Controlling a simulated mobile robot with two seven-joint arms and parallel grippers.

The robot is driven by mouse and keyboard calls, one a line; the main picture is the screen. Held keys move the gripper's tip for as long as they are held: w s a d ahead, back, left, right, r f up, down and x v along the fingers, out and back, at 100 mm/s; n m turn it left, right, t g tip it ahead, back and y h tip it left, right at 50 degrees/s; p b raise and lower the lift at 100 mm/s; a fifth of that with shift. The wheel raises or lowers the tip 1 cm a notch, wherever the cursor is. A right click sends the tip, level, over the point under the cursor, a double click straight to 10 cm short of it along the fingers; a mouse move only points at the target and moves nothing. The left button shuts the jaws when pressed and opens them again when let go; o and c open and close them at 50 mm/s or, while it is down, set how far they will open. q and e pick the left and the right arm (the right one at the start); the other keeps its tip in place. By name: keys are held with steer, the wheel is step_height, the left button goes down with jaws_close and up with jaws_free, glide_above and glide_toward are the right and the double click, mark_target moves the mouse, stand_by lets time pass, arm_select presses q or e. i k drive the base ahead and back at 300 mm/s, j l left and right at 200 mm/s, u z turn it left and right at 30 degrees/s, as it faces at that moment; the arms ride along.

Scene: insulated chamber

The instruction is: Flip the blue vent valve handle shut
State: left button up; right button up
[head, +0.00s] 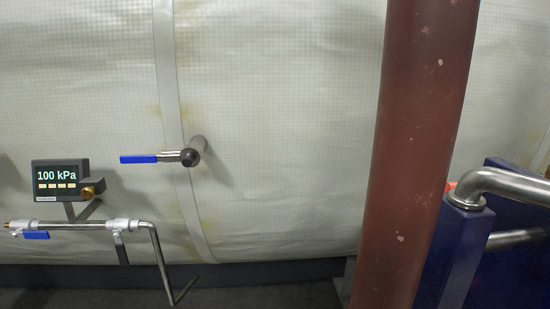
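A valve with a blue lever handle (138,159) sits on a short metal pipe stub (198,145) that comes out of the pale chamber wall. The handle points left and lies about level, with its dark round hub (190,157) at the right end. A second, smaller blue handle (36,235) lies level under the left end of the lower thin pipe (75,226). No label shows which of the two is the vent valve. Neither of my grippers is in view, and nothing touches either handle.
A gauge reading 100 kPa (60,175) stands above the lower pipe. A bent thin pipe (160,258) drops from that pipe's right end. A thick red-brown column (415,150) stands right of centre. A dark blue frame (465,250) with a metal pipe (505,183) is at right.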

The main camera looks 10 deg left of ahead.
mark_target(29, 235)
steer(key=u, duration=1.6)
